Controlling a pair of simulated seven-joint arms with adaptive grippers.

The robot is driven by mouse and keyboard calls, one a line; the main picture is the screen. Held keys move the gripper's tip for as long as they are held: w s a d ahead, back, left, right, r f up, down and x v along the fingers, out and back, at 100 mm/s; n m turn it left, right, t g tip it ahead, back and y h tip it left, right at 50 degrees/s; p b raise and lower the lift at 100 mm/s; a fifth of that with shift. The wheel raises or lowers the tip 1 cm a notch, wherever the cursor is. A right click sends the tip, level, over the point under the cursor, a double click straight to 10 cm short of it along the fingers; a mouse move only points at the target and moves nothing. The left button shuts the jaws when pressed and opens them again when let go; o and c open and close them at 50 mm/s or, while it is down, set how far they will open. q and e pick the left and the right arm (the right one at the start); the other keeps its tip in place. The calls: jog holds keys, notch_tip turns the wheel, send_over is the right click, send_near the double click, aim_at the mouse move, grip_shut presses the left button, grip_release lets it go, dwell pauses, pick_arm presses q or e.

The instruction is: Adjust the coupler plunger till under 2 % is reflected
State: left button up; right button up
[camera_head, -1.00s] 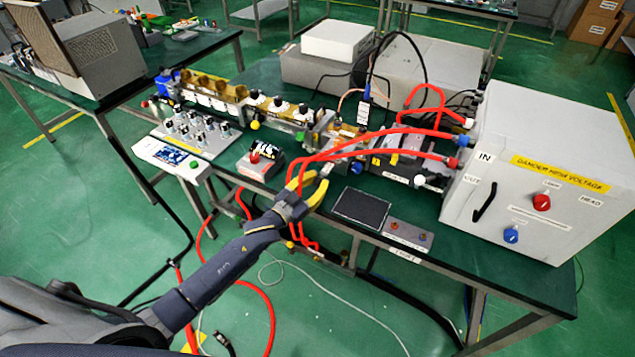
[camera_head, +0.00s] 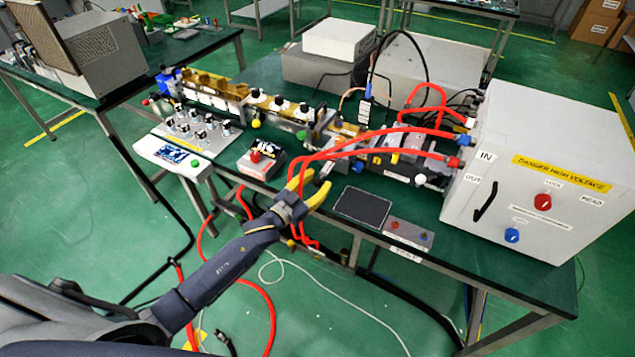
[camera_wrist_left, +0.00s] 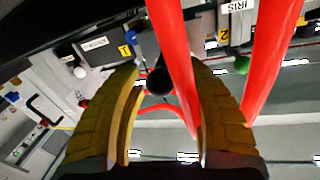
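My left gripper (camera_head: 310,186) is open at the front edge of the bench, its yellow fingers pointing toward the waveguide line (camera_head: 285,108). In the left wrist view, a black round knob (camera_wrist_left: 160,80) shows between the two fingers (camera_wrist_left: 165,100), with a gap on both sides. It may be the coupler plunger; no label on it is readable. A dark display panel (camera_head: 362,207) lies to the right, with no readable value. My right gripper is not in view.
Red hoses (camera_head: 380,138) run over the line close to my gripper and cross the left wrist view (camera_wrist_left: 172,50). A green knob (camera_wrist_left: 241,64) near an IRIS label and a white knob (camera_wrist_left: 80,72) flank the black one. A high-voltage cabinet (camera_head: 540,165) stands at right.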

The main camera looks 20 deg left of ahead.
pick_arm(q)
jog(key=shift+o, duration=1.2)
jog(key=v, duration=1.2)
